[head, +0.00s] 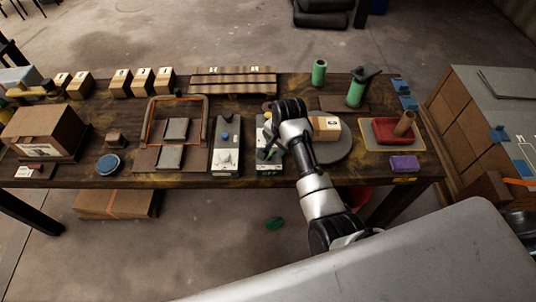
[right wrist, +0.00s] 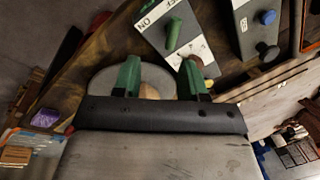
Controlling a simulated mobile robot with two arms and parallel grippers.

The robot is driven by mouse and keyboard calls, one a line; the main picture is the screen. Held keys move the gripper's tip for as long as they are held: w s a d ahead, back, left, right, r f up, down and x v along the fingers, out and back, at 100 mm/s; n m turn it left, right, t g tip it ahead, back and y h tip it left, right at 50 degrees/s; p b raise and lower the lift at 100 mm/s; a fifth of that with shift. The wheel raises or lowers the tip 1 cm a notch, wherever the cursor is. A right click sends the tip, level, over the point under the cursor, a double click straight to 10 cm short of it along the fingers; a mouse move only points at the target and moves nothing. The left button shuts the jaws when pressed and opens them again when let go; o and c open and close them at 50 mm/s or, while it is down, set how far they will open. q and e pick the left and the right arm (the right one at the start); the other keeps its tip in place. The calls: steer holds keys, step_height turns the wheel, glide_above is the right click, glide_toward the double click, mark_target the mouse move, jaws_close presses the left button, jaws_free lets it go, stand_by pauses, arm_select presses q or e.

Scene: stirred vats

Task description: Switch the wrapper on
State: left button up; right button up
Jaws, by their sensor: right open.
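The wrapper appears as a round grey turntable (head: 335,150) with a cardboard box (head: 325,127) on it; part of the disc (right wrist: 98,84) shows behind my fingers in the right wrist view. Left of it stands a pale control box (head: 270,168) with a dark, labelled top. In the right wrist view this control box (right wrist: 152,22) carries a green lever (right wrist: 173,33) and lettering that reads ON upside down. My right gripper (head: 271,149) is over this box, partly hidden by its own wrist. Its green fingers (right wrist: 161,70) are apart and empty, near the lever. My left gripper is out of view.
A second control box (head: 226,148) with a blue knob (head: 225,136) stands close on the left. A clamp frame (head: 150,122) with grey pads is farther left. Green cylinders (head: 319,73) stand behind.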

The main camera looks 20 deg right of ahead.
mark_target(269, 157)
steer(key=shift+m, duration=0.4)
steer(key=w+f, duration=0.1)
steer(key=f, duration=0.2)
steer(key=w+a+f+b, duration=0.1)
steer(key=f, duration=0.2)
steer(key=w+a+f, duration=0.1)
steer(key=f, duration=0.2)
steer(key=shift+w+f, duration=0.3)
steer(key=shift+f, duration=0.1)
jaws_close()
